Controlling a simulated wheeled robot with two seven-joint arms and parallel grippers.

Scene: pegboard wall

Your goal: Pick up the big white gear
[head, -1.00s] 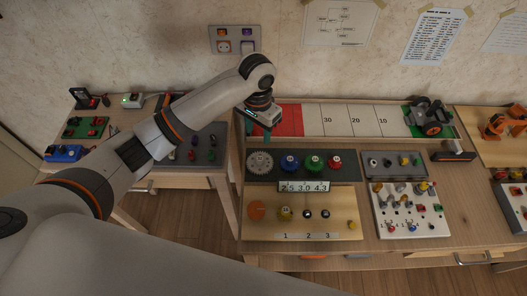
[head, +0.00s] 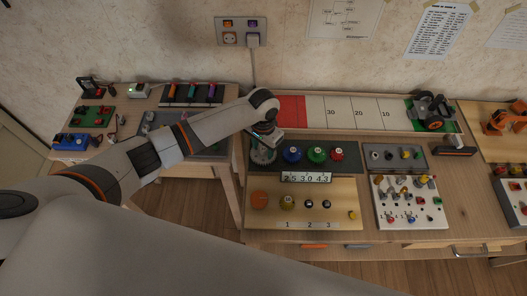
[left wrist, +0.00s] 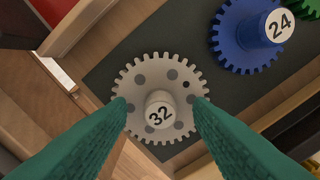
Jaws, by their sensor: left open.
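The big white gear (left wrist: 158,82) lies flat on a dark board and has a hub marked 32. It fills the middle of the left wrist view. In the head view the white gear (head: 262,156) is partly hidden under my left gripper. My left gripper (left wrist: 160,108) is open, with its green fingers on either side of the hub, above the gear. In the head view the left gripper (head: 264,146) points down over the gear. I cannot tell whether the fingers touch it. My right gripper is in neither view.
A blue gear (head: 292,155), a green gear (head: 317,155) and a red gear (head: 337,153) stand in a row to the right on the dark board (head: 357,163). A wooden board (head: 325,212) with an orange disc (head: 259,199) lies in front. A red and white strip (head: 345,113) lies behind.

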